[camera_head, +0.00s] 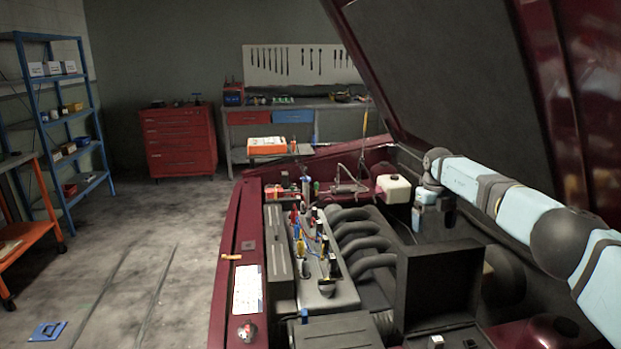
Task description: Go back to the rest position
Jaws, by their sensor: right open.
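My right arm reaches in from the right over the open engine bay of a dark red car. Its gripper (418,215) points down at the far right part of the bay, just right of a white reservoir tank (393,188). The gripper is open; its fingertips are small and dark, and I see nothing held between them. My left gripper is not in view.
The raised hood (440,70) hangs above and beside my right arm. The engine (318,260) with pipes and coloured wires fills the bay, and a dark open box (440,285) stands nearer. A blue shelf (60,130), red drawer cabinet (180,142) and workbench stand behind. Left floor is mostly clear.

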